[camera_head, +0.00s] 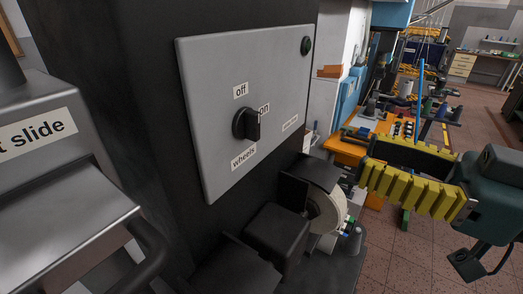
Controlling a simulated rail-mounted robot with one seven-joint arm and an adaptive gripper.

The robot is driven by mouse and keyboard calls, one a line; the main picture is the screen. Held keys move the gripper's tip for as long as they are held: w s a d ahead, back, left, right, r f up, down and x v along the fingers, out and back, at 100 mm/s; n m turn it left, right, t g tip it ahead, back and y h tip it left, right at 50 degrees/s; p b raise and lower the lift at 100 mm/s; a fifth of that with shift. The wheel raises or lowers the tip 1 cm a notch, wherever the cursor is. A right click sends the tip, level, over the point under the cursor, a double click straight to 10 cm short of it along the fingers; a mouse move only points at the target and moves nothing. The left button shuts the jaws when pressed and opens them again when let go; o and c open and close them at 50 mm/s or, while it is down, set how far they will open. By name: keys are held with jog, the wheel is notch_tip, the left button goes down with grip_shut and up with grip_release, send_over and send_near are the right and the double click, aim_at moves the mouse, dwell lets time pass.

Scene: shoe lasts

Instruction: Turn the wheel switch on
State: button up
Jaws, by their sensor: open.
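The wheel switch (247,124) is a black rotary knob on a grey metal panel (210,80). A label "off" (241,90) sits above it, a label "on" (264,108) at its upper right, and a label "wheels" (243,157) below it. The knob's grip seems to point right, toward the "on" side, but its exact setting is hard to tell. My gripper (370,160), with yellow ridged fingers, is to the right of the panel. It is open, empty and apart from the switch.
A dark round button (306,45) is at the panel's upper right. Below the panel is a pale wheel (327,212) with black guards (278,232). A grey machine part labelled "slide" (45,130) stands at the left. An orange bench (350,148) with clutter lies behind my gripper.

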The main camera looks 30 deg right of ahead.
aim_at(258, 121)
jog(key=p+x, duration=0.2)
jog(key=x, duration=1.4)
jog(key=shift+w+a+r, duration=0.1)
jog(key=shift+w+r, duration=0.05)
jog(key=shift+w, duration=0.05)
jog(key=shift+c, duration=0.2)
jog(key=shift+s, duration=0.1)
grip_shut()
